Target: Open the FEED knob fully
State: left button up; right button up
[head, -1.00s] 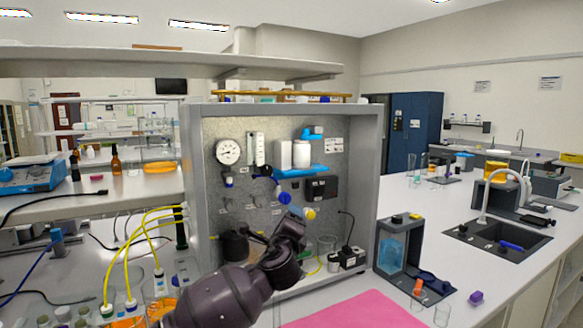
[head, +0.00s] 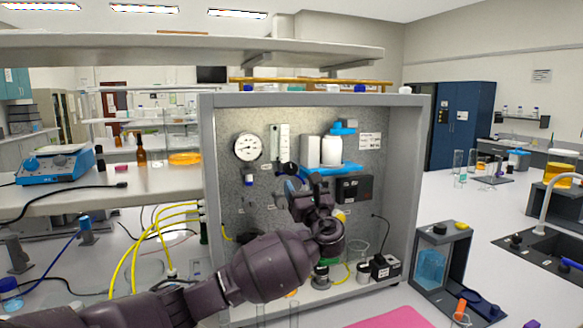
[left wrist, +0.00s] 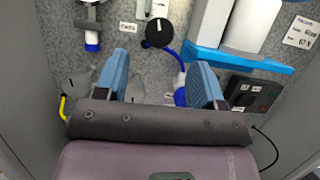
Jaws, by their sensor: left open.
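A round black knob (left wrist: 158,32) with a white pointer mark sits on the grey speckled panel. A small white label (left wrist: 127,27) beside it is too small to read, so I take this for the FEED knob. In the head view the knob (head: 288,169) shows just above my left gripper (head: 303,190). In the left wrist view my left gripper (left wrist: 160,78) is open, its two blue fingers apart with nothing between them. The knob lies beyond the fingertips, roughly centred between them, and is not gripped. My right gripper is not in view.
A pressure gauge (head: 248,147) and a flowmeter (head: 280,142) are on the panel to the left and above. A blue shelf (left wrist: 238,57) holding white cylinders juts out at right, close to the right finger. A black switch box (head: 354,188) is below it.

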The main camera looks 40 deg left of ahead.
aim_at(292, 170)
pick_arm(q)
jog(key=p+x, duration=0.1)
jog(key=x, duration=0.8)
jog(key=shift+p, duration=0.35)
jog(key=shift+d, duration=0.1)
jog(key=shift+f, duration=0.1)
jog(key=c, duration=0.9)
